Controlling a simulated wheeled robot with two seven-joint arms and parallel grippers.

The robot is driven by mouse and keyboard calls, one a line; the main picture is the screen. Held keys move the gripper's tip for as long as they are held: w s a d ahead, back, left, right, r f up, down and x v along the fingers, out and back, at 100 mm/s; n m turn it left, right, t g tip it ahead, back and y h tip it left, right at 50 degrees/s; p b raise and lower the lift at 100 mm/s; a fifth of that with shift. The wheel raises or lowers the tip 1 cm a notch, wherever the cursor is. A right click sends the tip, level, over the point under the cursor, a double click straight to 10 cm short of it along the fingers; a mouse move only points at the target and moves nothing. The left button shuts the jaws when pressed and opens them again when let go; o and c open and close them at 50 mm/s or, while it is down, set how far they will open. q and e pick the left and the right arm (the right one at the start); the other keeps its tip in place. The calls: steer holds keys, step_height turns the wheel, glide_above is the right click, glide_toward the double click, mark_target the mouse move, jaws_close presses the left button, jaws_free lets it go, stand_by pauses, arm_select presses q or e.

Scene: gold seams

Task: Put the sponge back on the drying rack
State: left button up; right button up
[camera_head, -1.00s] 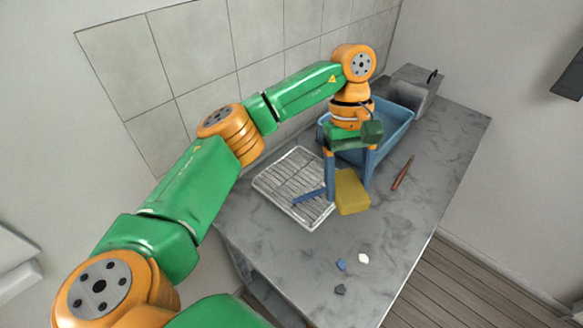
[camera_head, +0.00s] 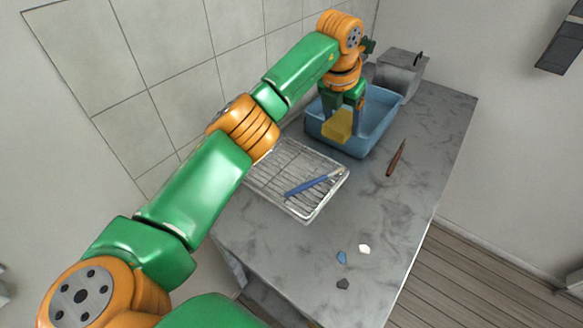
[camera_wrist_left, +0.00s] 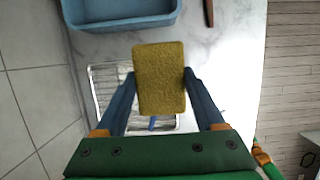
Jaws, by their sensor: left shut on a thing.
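My left gripper (camera_head: 343,112) is shut on the yellow sponge (camera_head: 338,126) and holds it up in front of the blue basin. In the left wrist view the sponge (camera_wrist_left: 160,95) is upright between the two blue fingers (camera_wrist_left: 160,77). The wire drying rack (camera_head: 276,172) lies on the counter, nearer and to the left of the sponge. A blue-handled tool (camera_head: 308,186) lies across the rack. In the left wrist view the rack (camera_wrist_left: 103,78) shows partly behind the sponge and left finger. My right gripper is not in view.
The blue basin (camera_head: 372,140) stands behind the rack, with a grey box (camera_head: 402,72) beyond it. A reddish-brown tool (camera_head: 396,158) lies right of the basin. A white chip (camera_head: 364,249), a blue chip (camera_head: 341,257) and a dark chip (camera_head: 343,284) lie near the front. The tiled wall (camera_head: 170,85) borders the left.

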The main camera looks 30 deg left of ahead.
arm_select(q)
steer(key=s+a+f, duration=0.4)
steer(key=a, duration=0.3)
steer(key=p, duration=0.1)
glide_above(288, 165)
steer(key=s, duration=0.1)
step_height(288, 165, down, 5)
step_height(288, 165, down, 3)
steer(key=shift+a+r+p, duration=0.1)
steer(key=shift+p, duration=0.6)
steer(key=shift+f, duration=0.3)
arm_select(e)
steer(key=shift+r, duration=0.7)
arm_select(q)
steer(key=shift+f, duration=0.15)
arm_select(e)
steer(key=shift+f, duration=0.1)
